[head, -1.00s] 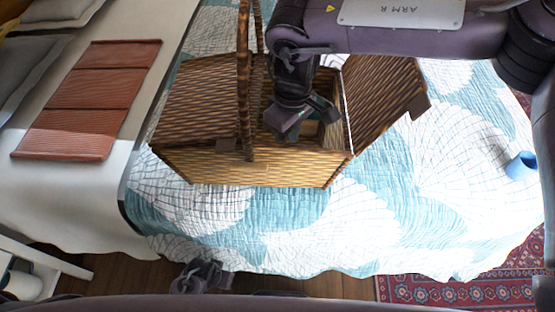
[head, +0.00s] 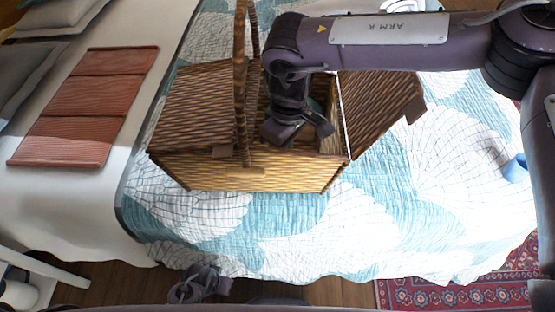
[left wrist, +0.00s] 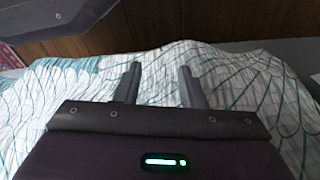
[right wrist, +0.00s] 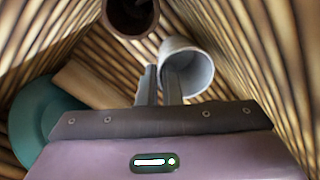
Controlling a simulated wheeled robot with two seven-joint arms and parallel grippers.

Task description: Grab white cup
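The white cup (right wrist: 200,75) shows in the right wrist view inside the wicker basket (head: 250,172), its mouth tilted toward the camera. My right gripper (right wrist: 161,82) reaches down into the basket, its fingers close together at the cup's near left rim. One finger overlaps the mouth and the other is outside, so the gripper looks shut on the cup wall. In the head view the cup is hidden by my right gripper (head: 300,138) and the basket. My left gripper (left wrist: 160,82) is open and empty, low at the bed's front edge.
A dark brown cup (right wrist: 130,18) and a teal round dish (right wrist: 38,118) are also in the basket. The tall handle (head: 241,90) stands left of my right gripper; the right lid (head: 375,112) is folded out. A blue object (head: 515,168) lies on the quilt at right.

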